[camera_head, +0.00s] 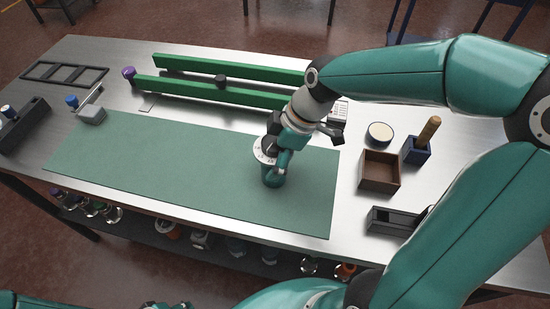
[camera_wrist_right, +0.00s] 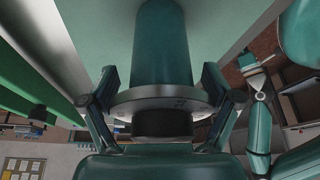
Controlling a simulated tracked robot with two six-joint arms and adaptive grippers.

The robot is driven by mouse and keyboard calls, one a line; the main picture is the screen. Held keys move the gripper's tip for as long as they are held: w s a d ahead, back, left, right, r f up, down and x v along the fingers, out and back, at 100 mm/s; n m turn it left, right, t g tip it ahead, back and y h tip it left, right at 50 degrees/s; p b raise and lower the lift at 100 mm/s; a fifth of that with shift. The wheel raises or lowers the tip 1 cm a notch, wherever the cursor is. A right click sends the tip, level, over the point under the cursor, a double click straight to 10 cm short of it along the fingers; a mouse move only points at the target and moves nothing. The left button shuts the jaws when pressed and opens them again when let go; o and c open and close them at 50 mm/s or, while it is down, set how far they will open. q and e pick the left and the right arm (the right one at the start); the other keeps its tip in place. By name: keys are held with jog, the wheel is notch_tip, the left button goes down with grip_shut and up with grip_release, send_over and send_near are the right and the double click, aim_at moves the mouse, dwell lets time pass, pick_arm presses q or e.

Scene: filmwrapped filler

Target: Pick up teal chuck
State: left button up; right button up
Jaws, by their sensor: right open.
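The teal chuck (camera_head: 272,178) stands on the green mat (camera_head: 130,160) near its right end. It has a teal cylindrical body, a silver flange and a dark part on the flange's other side. In the right wrist view the chuck (camera_wrist_right: 162,45) fills the middle. My right gripper (camera_wrist_right: 160,78) is open, with one finger on each side of the chuck near the flange; I cannot tell whether they touch it. In the head view my right gripper (camera_head: 276,150) partly covers the chuck.
Two green rails (camera_head: 215,92) lie behind the mat. To the right are a brown box (camera_head: 380,171), a round pale-topped container (camera_head: 380,133), a blue holder (camera_head: 417,152) with a wooden handle, and a dark tray (camera_head: 392,221). The mat's left part is clear.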

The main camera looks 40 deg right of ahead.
jog(key=c, duration=1.3)
jog(key=shift+c, duration=0.6)
jog(key=shift+r, duration=0.2)
